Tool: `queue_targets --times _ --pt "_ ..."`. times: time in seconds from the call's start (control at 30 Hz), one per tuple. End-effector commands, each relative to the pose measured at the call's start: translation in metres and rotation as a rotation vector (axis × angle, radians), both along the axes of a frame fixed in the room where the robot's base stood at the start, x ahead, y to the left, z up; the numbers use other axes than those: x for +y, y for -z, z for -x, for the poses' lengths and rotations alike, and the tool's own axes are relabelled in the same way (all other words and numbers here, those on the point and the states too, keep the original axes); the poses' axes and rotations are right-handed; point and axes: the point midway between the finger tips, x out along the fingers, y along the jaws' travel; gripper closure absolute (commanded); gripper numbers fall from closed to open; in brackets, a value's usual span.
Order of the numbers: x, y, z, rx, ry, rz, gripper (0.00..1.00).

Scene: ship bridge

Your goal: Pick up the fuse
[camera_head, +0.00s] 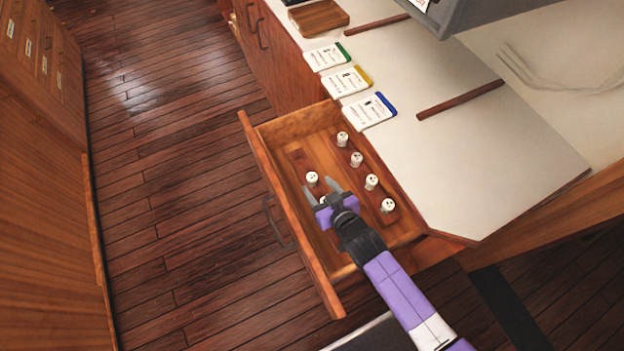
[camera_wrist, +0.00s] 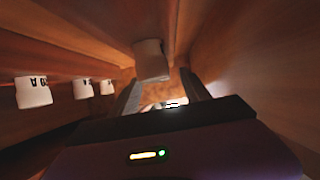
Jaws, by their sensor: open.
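The fuses are small white cylinders standing in two wooden strips inside an open drawer (camera_head: 332,291). The right strip holds several, such as the nearest fuse (camera_head: 387,205). The left strip shows one fuse (camera_head: 312,178) just beyond my fingertips and another white fuse (camera_head: 323,201) partly hidden by my gripper. My gripper (camera_head: 319,188) is open and low over the left strip. In the wrist view, one fuse (camera_wrist: 151,60) stands just past my open fingers (camera_wrist: 160,84), slightly left of centre. Several other fuses (camera_wrist: 33,92) line the left.
The drawer walls rise close around my gripper. A white countertop (camera_head: 480,150) lies to the right, with three labelled cards, green-edged (camera_head: 326,57), yellow-edged (camera_head: 346,82) and blue-edged (camera_head: 369,111), along its edge. Open wooden floor (camera_head: 190,200) is on the left.

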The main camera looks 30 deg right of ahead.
Motion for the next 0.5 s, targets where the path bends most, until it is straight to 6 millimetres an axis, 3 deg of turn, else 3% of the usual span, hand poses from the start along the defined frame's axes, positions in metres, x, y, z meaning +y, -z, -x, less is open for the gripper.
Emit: queue_targets --times 0.2,0.5 --pt "0.000 0.012 -0.027 0.000 0.000 0.000 0.45" --pt "0.000 0.015 -0.031 0.001 0.001 0.000 0.45"
